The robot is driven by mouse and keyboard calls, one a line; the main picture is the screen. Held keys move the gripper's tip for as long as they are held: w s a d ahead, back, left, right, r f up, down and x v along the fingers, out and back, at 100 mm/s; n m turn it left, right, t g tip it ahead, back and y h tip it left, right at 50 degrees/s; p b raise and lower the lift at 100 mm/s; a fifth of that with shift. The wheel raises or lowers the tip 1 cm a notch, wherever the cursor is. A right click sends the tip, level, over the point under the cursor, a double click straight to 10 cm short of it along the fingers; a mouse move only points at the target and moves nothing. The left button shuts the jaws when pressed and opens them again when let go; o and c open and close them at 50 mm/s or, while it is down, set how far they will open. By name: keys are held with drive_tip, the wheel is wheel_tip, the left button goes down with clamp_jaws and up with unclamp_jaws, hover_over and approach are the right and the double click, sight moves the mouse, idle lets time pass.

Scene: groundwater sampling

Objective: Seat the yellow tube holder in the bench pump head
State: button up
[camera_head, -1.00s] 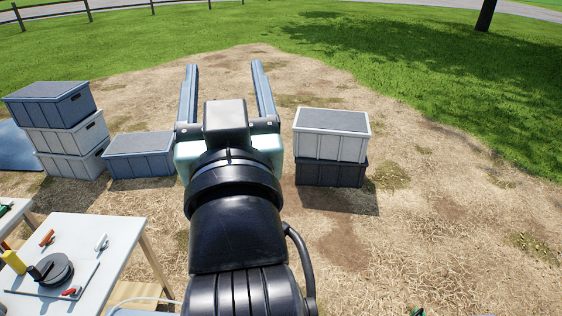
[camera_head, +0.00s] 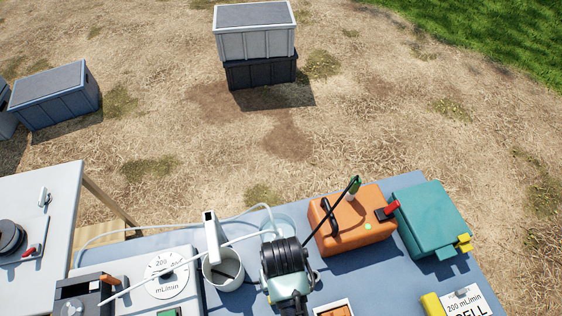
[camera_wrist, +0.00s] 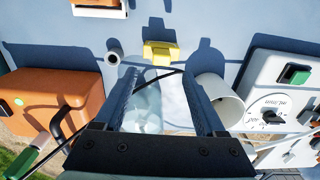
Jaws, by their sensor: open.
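A yellow block-like piece (camera_wrist: 160,52), which looks like the tube holder, lies on the blue bench top (camera_wrist: 75,40) in the wrist view. It is just beyond the fingertips of my gripper (camera_wrist: 160,73), roughly centred between them. My gripper is open and empty, pointing down over the bench. In the head view my wrist covers this spot. A dark grey unit with an orange lever (camera_head: 108,279) stands at the lower left, beside a white panel with a mL/min dial (camera_head: 166,268). It may be the bench pump; its head is not clear.
A white cup (camera_wrist: 220,98) stands close beside one finger, and a clear vessel (camera_wrist: 145,105) shows between the fingers. An orange case (camera_head: 352,222) and a teal box (camera_head: 432,220) are at the right. Pale tubing (camera_head: 140,230) crosses the bench. Another yellow piece (camera_head: 432,304) is near a card.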

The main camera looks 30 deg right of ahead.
drive_tip(key=shift+a+f, duration=0.1)
drive_tip(key=shift+f, duration=4)
clamp_jaws()
